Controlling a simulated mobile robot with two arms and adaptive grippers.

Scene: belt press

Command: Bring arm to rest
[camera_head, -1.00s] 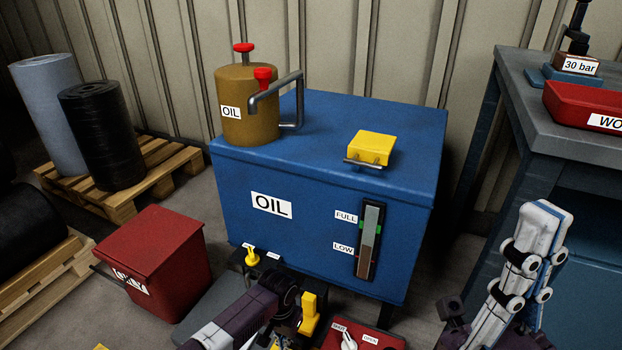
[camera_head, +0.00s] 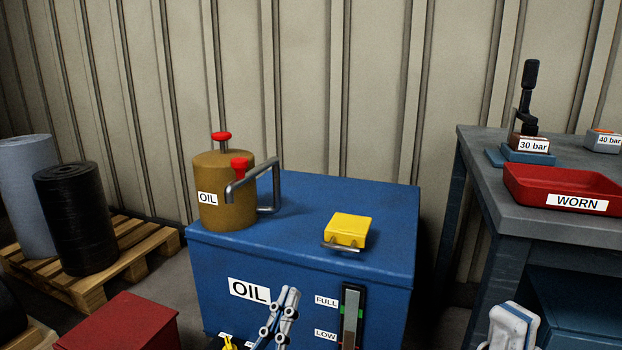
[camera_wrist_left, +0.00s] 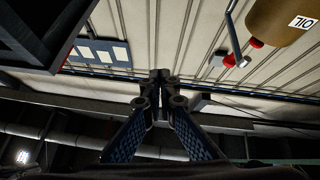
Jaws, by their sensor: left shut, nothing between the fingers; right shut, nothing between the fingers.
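My left gripper (camera_head: 290,292) points upward in front of the blue oil tank (camera_head: 311,205), just right of its OIL label. Its fingers are together with nothing between them. In the left wrist view the two fingers of the left gripper (camera_wrist_left: 160,76) meet at the tips, with the wall beyond.
A brown oil can (camera_head: 223,203) and a yellow cap (camera_head: 347,230) sit on the tank top. A grey workbench (camera_head: 490,180) at right bears a red WORN tray (camera_head: 560,184). A red bin (camera_head: 118,325) and a pallet (camera_head: 125,236) with rolls stand left.

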